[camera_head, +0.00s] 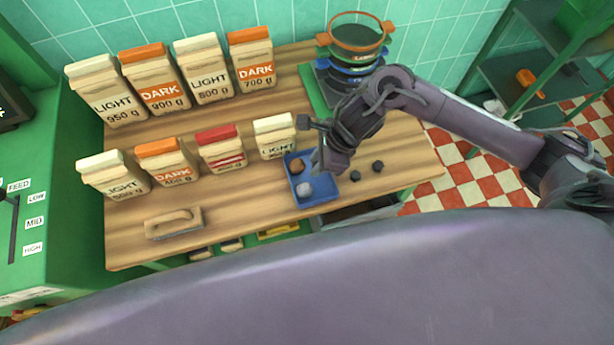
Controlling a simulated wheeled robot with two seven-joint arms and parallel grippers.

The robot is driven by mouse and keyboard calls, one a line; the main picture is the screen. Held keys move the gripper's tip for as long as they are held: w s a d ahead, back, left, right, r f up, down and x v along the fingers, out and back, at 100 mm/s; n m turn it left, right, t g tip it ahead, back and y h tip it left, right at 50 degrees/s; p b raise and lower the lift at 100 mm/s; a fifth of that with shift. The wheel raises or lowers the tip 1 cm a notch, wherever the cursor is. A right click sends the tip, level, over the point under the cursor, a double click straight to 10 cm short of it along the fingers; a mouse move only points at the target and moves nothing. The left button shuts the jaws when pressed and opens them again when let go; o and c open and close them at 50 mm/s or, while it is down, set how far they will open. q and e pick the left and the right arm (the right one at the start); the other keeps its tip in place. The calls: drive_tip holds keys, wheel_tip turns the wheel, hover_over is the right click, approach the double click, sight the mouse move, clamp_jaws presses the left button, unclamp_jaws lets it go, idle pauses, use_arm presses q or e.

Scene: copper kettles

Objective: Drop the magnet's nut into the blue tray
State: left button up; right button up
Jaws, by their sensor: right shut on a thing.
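The blue tray (325,191) lies near the front right of the wooden table. A brown round lump (297,166) and a grey round lump (304,190) are in it. My right gripper (316,163) reaches down over the tray's back part. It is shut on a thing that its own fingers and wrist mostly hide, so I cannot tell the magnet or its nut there. Two small dark nut-like pieces, one nearer (355,175) and one farther right (377,166), lie on the table right of the tray. My left gripper is out of view.
Labelled LIGHT and DARK bags stand in two rows, including a front one (274,137) close left of my right gripper. Ringed sieves (355,45) are stacked at the back. A wooden-handled tool (173,222) lies front left. The table's front middle is clear.

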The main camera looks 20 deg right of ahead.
drive_tip(key=shift+f, duration=0.15)
drive_tip(key=o, duration=1)
drive_tip(key=shift+o, duration=0.2)
drive_tip(key=b+v, duration=0.1)
drive_tip(key=v, duration=0.6)
drive_tip(key=shift+d+r+b, duration=0.2)
drive_tip(key=shift+r+b, duration=0.15)
drive_tip(key=shift+b, duration=0.05)
drive_tip(key=shift+s+f, duration=0.1)
drive_tip(key=shift+s, duration=0.05)
